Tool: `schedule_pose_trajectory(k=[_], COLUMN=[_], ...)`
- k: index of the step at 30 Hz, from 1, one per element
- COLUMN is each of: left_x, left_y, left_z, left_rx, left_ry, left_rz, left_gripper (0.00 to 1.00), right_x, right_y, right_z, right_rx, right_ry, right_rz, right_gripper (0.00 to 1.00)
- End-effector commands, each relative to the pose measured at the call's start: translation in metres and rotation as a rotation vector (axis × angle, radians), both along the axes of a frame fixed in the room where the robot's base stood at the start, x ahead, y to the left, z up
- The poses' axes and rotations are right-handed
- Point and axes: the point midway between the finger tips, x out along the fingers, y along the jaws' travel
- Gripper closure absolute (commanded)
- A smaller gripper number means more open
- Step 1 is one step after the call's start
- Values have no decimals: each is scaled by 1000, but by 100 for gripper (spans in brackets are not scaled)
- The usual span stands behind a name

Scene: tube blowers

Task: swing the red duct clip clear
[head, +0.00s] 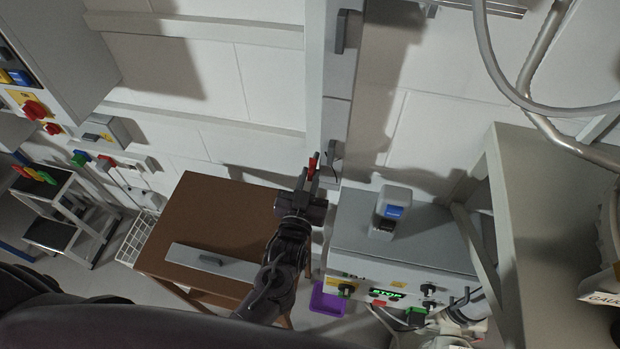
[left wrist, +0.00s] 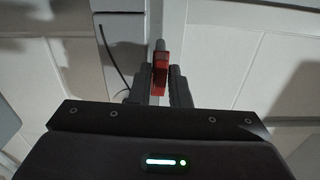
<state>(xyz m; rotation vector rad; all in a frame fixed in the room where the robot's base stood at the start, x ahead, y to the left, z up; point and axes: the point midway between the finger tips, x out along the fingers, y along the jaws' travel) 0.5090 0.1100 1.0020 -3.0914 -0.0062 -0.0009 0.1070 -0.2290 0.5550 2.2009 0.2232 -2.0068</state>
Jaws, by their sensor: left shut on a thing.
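The red duct clip (head: 312,164) shows in the head view at the tip of my left gripper (head: 309,180), near the foot of the pale upright post. In the left wrist view the red clip (left wrist: 160,70) sits between the two dark fingers of my left gripper (left wrist: 160,86). A grey rounded tip stands just above the clip there. The fingers are shut on the clip. My right gripper is in neither view.
A brown table (head: 215,220) with a grey bar (head: 212,262) lies left of my arm. A grey machine box (head: 400,245) with a green display stands close on the right. A purple bin (head: 327,300) is on the floor between them. A pale upright post (head: 338,90) rises behind the gripper.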

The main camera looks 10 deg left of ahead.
Motion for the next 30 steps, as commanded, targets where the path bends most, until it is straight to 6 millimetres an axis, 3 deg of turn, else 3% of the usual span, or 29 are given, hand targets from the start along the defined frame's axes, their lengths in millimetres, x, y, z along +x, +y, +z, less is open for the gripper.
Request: schedule_pose_trajectory(k=[20, 21, 25, 30], left_x=[-1, -1, -1, 0], left_y=[0, 0, 0, 0], left_z=[-2, -2, -1, -1], left_rx=[-67, -67, -66, -66], left_ry=[5, 5, 4, 2], left_rz=[-1, -1, -1, 0], left_gripper=[100, 82, 65, 65], right_x=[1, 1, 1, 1], right_y=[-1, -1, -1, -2], right_z=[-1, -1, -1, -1], right_rx=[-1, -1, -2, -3], right_ry=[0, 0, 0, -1], right_rz=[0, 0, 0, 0], right_gripper=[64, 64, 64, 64])
